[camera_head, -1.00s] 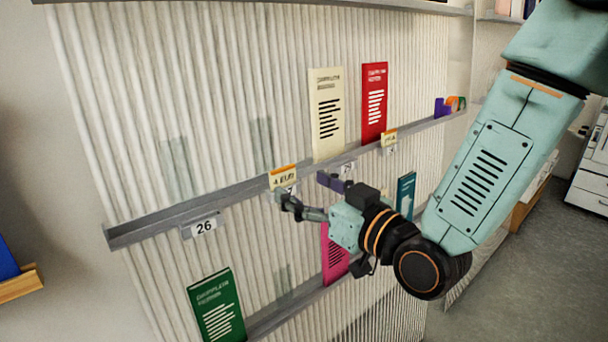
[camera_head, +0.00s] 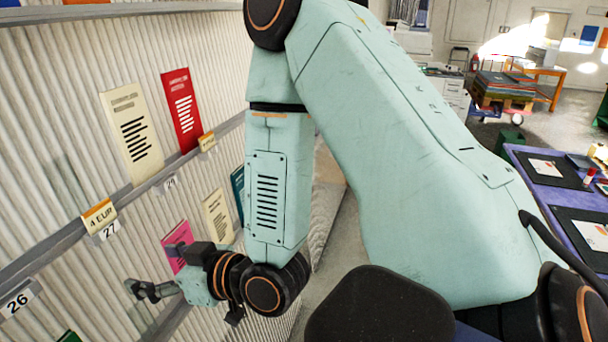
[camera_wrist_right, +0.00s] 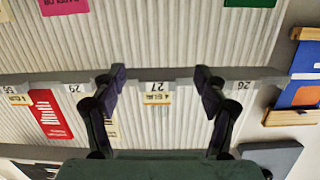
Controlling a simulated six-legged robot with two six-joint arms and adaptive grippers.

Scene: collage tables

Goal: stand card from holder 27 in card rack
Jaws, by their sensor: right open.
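The small cream "4 EUR" card (camera_head: 98,215) with an orange top stands on the grey rail above the label 27 (camera_head: 110,231) in the head view. The card also shows upside down in the right wrist view (camera_wrist_right: 157,98), below the label 27. My right gripper (camera_head: 160,270) is open and empty, to the lower right of the card in the head view. In the wrist view its two fingertips (camera_wrist_right: 159,78) are spread on either side of holder 27, with nothing between them touching visibly. My left gripper is not in view. I cannot make out the card rack.
A tall cream booklet (camera_head: 132,130) and a red booklet (camera_head: 182,108) stand on the same rail. A pink booklet (camera_head: 177,240) is on the lower tier. A purple-topped table (camera_head: 560,190) stands at the right. Grey floor lies between.

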